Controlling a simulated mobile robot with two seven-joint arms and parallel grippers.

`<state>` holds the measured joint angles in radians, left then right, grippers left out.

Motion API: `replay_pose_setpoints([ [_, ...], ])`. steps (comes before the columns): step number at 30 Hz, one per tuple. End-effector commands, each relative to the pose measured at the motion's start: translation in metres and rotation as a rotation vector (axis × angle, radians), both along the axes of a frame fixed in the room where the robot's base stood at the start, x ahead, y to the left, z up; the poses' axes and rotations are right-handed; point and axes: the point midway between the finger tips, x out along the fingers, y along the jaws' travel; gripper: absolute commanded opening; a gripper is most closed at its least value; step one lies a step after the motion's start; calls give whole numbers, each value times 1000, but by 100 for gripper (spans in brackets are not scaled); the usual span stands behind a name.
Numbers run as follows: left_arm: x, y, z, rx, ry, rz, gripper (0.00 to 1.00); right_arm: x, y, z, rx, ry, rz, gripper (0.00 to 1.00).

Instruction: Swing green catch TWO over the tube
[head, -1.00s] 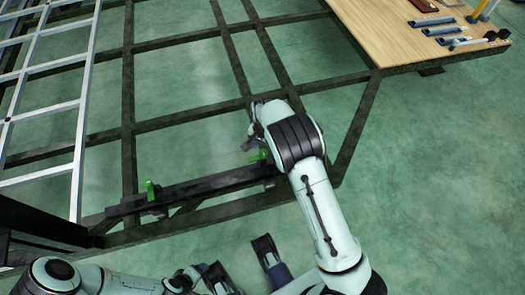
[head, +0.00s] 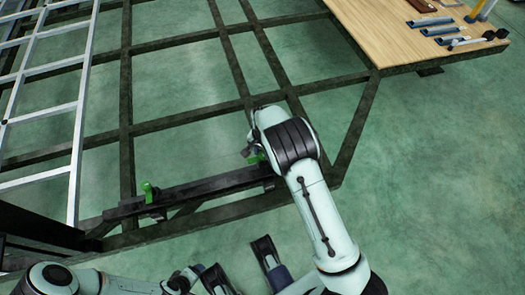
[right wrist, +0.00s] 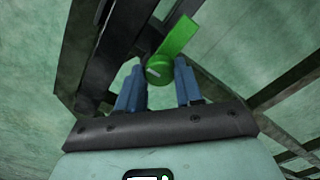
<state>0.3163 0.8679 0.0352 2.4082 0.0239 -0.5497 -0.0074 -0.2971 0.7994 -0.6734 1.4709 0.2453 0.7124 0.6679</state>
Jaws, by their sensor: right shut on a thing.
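Two green catches sit along a dark tube (head: 205,188) at the front of the chassis. The left catch (head: 149,192) stands upright near the tube's left end. The right catch (head: 257,158) is near its right end, partly hidden by my right gripper (head: 250,154). In the right wrist view this catch (right wrist: 176,40) shows a round hub and a lever slanting up to the right. My right gripper (right wrist: 158,85) is shut on it, the hub between its blue fingertips. I cannot read a number on either catch. My left gripper (head: 242,265) is open and empty, low in the head view.
Dark chassis bars (head: 185,122) form an open grid over the green floor. A silver ladder-like frame (head: 78,120) lies at left. A wooden deck (head: 400,45) at top right carries several tools. The floor at right is clear.

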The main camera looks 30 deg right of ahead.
Motion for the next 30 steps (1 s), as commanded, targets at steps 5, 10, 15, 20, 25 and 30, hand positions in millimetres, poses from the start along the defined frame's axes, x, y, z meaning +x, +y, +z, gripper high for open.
replay_pose_setpoints([
  [5,-2,-1,1,-2,4,-1,73,0,0,0,1,1,49,5],
  [10,-4,-2,3,-5,10,-4,73,0,0,0,1,1,152,5],
  [15,-7,-3,5,-8,17,-7,73,0,0,0,2,1,300,5],
  [20,-8,-4,6,-11,21,-9,73,0,0,0,1,0,452,5],
  [25,-9,-4,6,-12,23,-9,73,0,0,0,1,0,615,5],
  [30,-8,-4,5,-11,22,-9,73,0,0,0,1,0,776,5],
])
